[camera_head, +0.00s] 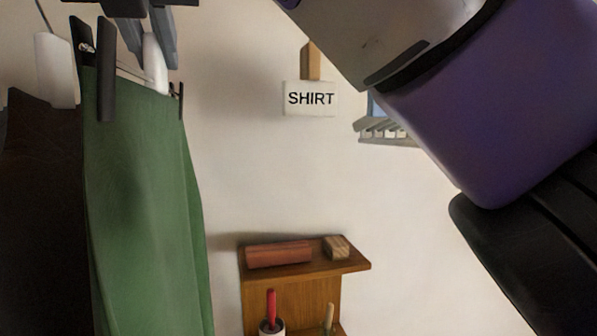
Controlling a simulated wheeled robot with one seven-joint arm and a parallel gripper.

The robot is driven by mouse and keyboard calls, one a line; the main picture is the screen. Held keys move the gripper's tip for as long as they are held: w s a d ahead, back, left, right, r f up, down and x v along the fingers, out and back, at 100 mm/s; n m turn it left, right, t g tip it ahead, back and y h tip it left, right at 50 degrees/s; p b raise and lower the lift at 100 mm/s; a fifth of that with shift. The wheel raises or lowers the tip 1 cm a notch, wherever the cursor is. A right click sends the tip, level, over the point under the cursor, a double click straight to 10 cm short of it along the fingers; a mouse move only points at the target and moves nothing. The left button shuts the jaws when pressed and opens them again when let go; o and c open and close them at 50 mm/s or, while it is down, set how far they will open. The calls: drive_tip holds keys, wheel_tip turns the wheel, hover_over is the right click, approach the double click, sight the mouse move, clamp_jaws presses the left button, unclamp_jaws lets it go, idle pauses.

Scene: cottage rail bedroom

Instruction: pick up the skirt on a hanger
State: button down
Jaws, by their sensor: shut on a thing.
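A green skirt (145,190) hangs on the left from a hanger with dark clips (106,70) at its waistband. My gripper (148,45) is at the top left, just above the skirt's waistband. Its grey fingers are shut on the hanger of the skirt. The top of the hanger is mostly hidden by the gripper and cut off by the picture edge. The skirt's lower hem is out of view.
A dark brown garment (35,200) hangs close beside the skirt on the left. A SHIRT sign (311,99) is on the wall. A small wooden shelf (300,270) with a reddish roll and a wooden block stands below. Bare wall lies right of the skirt.

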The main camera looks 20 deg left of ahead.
drive_tip(key=shift+r, duration=0.25)
